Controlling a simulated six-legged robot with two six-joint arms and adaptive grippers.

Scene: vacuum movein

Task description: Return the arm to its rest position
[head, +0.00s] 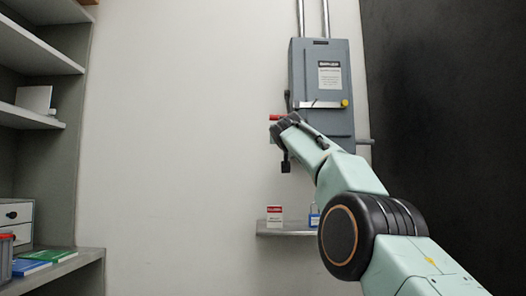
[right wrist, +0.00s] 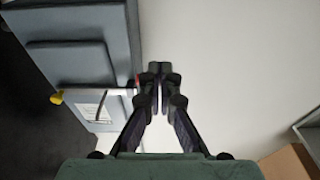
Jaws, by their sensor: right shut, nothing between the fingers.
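My right arm comes in from the lower right of the head view and reaches up to a grey wall-mounted electrical box (head: 343,75). My right gripper (head: 283,150) is in front of the lower left part of the box, partly hidden by its own wrist. In the right wrist view the gripper (right wrist: 159,70) is shut and empty, with its fingertips together. The box (right wrist: 75,60) fills the upper left of that view, beside the fingers. A red handle (head: 275,117) shows at the box's left side, close above the gripper. My left gripper is not seen.
A small wall shelf (head: 285,229) below holds a red-and-white tag (head: 274,216) and a blue padlock (head: 314,219). A grey shelving unit (head: 70,150) with books and drawers stands at the left. The white wall between is clear. A dark wall is at the right.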

